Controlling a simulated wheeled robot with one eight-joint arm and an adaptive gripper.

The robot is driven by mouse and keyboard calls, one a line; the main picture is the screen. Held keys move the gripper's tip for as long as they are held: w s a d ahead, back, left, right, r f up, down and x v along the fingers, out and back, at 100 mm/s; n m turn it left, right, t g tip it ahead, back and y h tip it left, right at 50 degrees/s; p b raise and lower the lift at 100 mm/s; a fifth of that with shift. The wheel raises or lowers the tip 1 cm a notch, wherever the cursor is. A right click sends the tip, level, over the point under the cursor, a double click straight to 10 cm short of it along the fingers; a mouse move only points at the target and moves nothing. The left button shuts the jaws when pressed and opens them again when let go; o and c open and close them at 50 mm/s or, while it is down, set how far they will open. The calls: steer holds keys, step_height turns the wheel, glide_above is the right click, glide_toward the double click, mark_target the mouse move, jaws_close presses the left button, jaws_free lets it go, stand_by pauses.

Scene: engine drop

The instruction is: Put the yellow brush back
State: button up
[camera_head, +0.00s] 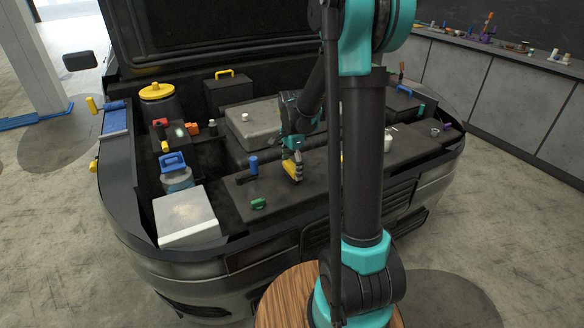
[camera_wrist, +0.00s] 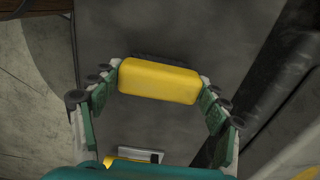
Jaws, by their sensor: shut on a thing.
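The yellow brush (camera_wrist: 158,81) is between the two fingers of my gripper (camera_wrist: 160,85) in the wrist view, with dark bristles showing along its far edge. My gripper is shut on it. In the head view my gripper (camera_head: 292,165) is over the dark front panel of the engine bay, with the yellow brush (camera_head: 291,167) at its tip. I cannot tell whether the brush touches the panel.
Around it are a blue-capped item (camera_head: 253,165), a green piece (camera_head: 258,203), a white-topped box (camera_head: 186,214) and a blue-handled container (camera_head: 175,172). A yellow-capped tank (camera_head: 157,100) stands at the back left. A cluttered counter (camera_head: 500,55) runs along the right.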

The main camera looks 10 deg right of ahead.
mark_target(291, 166)
steer(key=shift+f, duration=0.25)
steer(key=o, duration=1.2)
step_height(291, 166, up, 17)
steer(key=s+d+f+n+t, duration=0.1)
steer(key=s+f+n, duration=0.3)
steer(key=s, duration=0.3)
steer(key=s+d+f+n+t, duration=0.1)
steer(key=s+f+n, duration=0.4)
steer(key=s+f, duration=0.2)
steer(key=s+d+f+n+t, duration=0.2)
steer(key=s+f+n, duration=0.3)
steer(key=s, duration=0.3)
steer(key=shift+d+f, duration=0.1)
steer(key=shift+f, duration=0.3)
